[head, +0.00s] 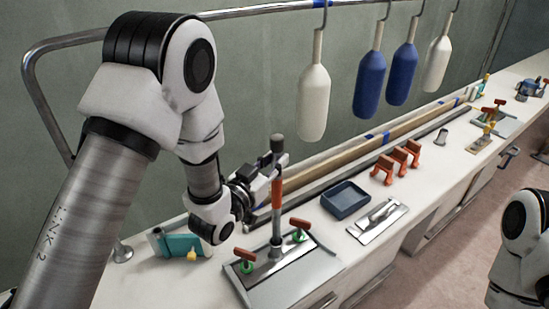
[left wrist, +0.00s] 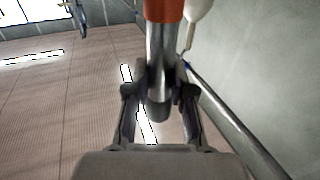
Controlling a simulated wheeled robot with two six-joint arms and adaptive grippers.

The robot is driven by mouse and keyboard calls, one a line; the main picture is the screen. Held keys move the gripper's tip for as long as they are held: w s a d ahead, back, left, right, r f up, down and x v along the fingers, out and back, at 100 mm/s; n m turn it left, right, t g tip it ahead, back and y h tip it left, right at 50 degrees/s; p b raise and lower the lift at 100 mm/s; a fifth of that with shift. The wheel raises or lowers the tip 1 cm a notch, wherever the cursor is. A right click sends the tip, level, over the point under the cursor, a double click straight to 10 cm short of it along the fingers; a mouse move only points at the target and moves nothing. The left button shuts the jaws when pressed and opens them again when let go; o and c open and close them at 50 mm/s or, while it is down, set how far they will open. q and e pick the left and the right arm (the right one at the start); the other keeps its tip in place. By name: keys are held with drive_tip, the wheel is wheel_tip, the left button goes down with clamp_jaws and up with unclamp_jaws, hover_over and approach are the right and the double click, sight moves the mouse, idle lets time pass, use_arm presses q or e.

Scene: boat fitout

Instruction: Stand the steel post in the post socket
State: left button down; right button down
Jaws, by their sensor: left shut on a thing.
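The steel post (head: 277,195) is upright, with an orange band along its middle and a dark cap at its top. My left gripper (head: 273,168) is shut on the post's upper part, just under the cap. In the left wrist view the jaws (left wrist: 160,95) close around the bare steel of the post (left wrist: 162,50), beside its orange band. The post's lower end meets the post socket (head: 276,250) on a grey metal plate held by two red-handled clamps. I cannot tell how deep it sits. My right gripper is out of view.
A blue tray (head: 346,198), a flat metal plate (head: 377,220) and orange brackets (head: 397,160) lie to the right on the white counter (head: 440,185). Blue and white fenders (head: 370,83) hang from a rail behind. A teal block (head: 187,245) lies left of the post.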

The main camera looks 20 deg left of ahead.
sight(274, 183)
use_arm(q)
wheel_tip(274, 183, down, 3)
drive_tip(key=b, duration=0.2)
drive_tip(key=shift+s+f+b, duration=0.1)
drive_tip(key=shift+b, duration=0.25)
wheel_tip(274, 183, down, 2)
drive_tip(key=shift+s+f+b, duration=0.15)
drive_tip(key=shift+b, duration=0.95)
drive_tip(key=shift+f+b, duration=0.45)
drive_tip(key=shift+f, duration=0.1)
drive_tip(key=shift+r, duration=0.1)
drive_tip(key=c, duration=0.9)
unclamp_jaws()
